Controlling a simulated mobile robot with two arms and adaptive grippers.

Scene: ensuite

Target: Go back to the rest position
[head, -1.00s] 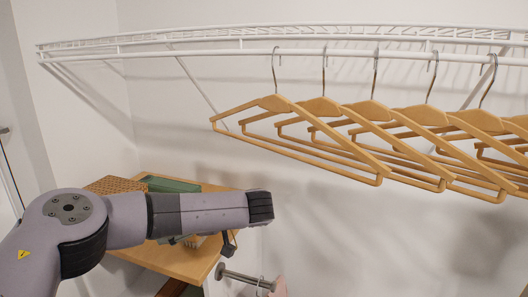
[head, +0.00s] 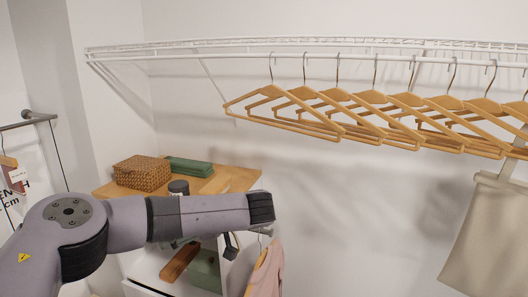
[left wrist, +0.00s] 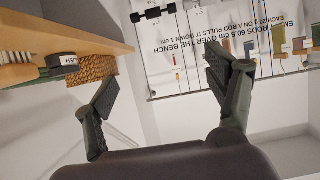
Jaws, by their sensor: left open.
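My left arm reaches in from the left in the head view. Its left gripper is mostly hidden behind the arm there, with only a dark part showing below. In the left wrist view my left gripper (left wrist: 160,85) shows both fingers spread apart, with nothing between them. My right gripper is in neither view.
Several wooden hangers (head: 365,112) hang from a white wire shelf (head: 300,47). Behind my arm, a wooden bench top (head: 232,180) bears a wicker box (head: 142,173) and a green box (head: 189,167). A pink garment (head: 266,272) and beige cloth (head: 490,235) hang nearby.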

